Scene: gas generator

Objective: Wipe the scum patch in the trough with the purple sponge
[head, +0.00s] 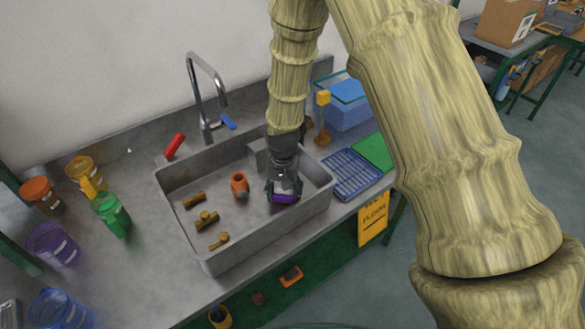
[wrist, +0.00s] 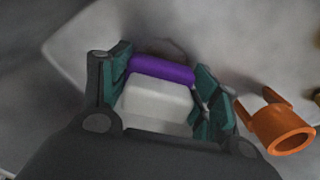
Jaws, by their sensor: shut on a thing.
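My gripper (head: 284,188) points down into the right part of the grey trough (head: 265,240). It is shut on the purple sponge (head: 285,198), which sits low, at or just above the trough floor; contact is hard to tell. In the wrist view the sponge (wrist: 162,71) shows a purple edge and a pale grey body between the two teal-padded fingers. A faint dark smudge, possibly the scum patch (wrist: 172,47), shows just beyond the purple edge. The rest of it is hidden or not distinct.
An orange pipe fitting (head: 239,184) stands left of my gripper, with several brass fittings (head: 207,220) further left. A tap (head: 207,95) rises behind the trough. A blue rack (head: 350,172) lies to the right. Colored jars (head: 112,213) stand on the left counter.

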